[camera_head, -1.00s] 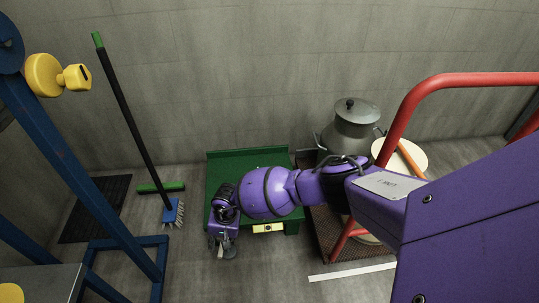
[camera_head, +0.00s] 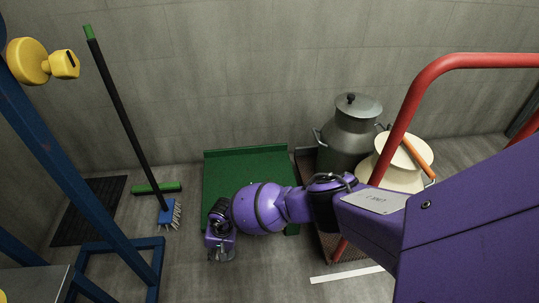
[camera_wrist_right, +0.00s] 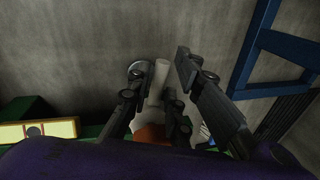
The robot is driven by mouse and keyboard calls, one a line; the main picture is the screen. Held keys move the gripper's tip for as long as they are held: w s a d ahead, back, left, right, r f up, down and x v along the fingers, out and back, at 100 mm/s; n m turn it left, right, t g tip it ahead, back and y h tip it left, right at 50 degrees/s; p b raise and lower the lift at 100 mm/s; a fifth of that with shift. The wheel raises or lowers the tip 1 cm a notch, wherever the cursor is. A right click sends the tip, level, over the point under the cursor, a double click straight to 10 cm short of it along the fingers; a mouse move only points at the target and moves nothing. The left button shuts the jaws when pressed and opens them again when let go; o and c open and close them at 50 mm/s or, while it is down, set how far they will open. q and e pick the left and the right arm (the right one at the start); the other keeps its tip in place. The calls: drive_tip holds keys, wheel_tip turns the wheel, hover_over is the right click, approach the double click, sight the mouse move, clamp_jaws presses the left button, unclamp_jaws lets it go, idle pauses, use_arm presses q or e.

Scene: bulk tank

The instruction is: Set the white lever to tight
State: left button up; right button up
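A pale, whitish bar, which looks like the white lever (camera_wrist_right: 158,84), stands between the fingers of my right gripper (camera_wrist_right: 160,64) in the right wrist view. An orange-red part (camera_wrist_right: 150,133) shows at its lower end. The fingers are spread on either side of the bar; whether the left one touches it I cannot tell. In the head view my right gripper (camera_head: 220,248) is low, at the front left of the green bench (camera_head: 245,160), and the lever cannot be made out there. No tight marking is readable. My left gripper is out of view.
A yellow plate with a dark round spot (camera_wrist_right: 38,130) shows in the wrist view. A blue frame (camera_head: 100,200) with a yellow knob (camera_head: 28,62) stands left. A broom (camera_head: 125,120) leans on the wall. Metal cans (camera_head: 350,140) and a red rail (camera_head: 410,105) are right.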

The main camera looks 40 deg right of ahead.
drive_tip(key=shift+w+r, duration=0.1)
drive_tip(key=shift+w, duration=0.05)
clamp_jaws()
